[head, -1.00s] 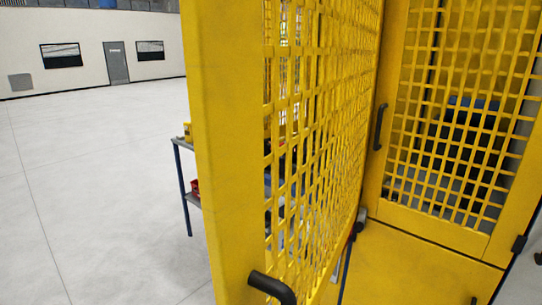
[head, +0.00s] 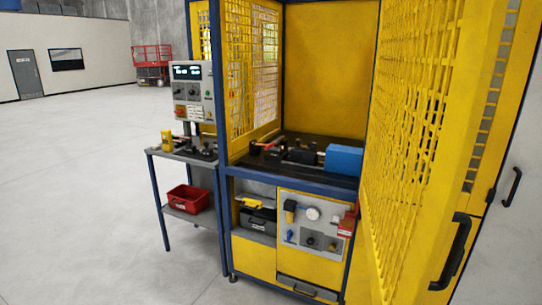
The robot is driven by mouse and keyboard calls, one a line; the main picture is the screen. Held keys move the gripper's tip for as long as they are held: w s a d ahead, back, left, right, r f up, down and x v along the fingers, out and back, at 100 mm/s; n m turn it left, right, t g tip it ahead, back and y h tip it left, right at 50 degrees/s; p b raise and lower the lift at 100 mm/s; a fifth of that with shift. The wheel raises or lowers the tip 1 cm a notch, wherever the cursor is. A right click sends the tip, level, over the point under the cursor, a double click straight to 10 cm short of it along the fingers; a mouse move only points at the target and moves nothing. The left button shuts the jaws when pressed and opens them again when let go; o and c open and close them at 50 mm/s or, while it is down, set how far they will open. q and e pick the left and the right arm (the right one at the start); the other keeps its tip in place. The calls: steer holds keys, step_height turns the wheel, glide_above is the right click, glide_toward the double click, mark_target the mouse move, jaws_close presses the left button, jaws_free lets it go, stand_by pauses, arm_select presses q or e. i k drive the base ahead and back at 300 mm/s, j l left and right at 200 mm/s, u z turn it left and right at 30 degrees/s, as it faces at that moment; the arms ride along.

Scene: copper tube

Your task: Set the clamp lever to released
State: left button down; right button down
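The yellow caged machine stands in the middle of the head view with its front open. On its dark work deck (head: 335,181) sit a blue block (head: 343,160), dark tooling (head: 303,155) and a small part with red on it (head: 268,146). I cannot tell from here which piece is the clamp lever, or how it is set. Neither of my grippers shows in the view.
An open yellow mesh door (head: 415,150) with a black handle (head: 452,252) fills the right side. A side table (head: 163,155) holds tools, with a red bin (head: 187,199) on its lower shelf. A control box (head: 193,92) stands behind it. The floor (head: 80,200) at left is clear.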

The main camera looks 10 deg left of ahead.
mark_target(276, 142)
steer(key=i+j+z, duration=0.15)
steer(key=j, duration=0.3)
steer(key=i+j+z, duration=0.2)
steer(key=j, duration=0.25)
steer(key=j+z, duration=0.15)
steer(key=j, duration=0.3)
steer(key=i+j+z, duration=0.5)
steer(key=i+j, duration=0.4)
steer(key=i, duration=0.1)
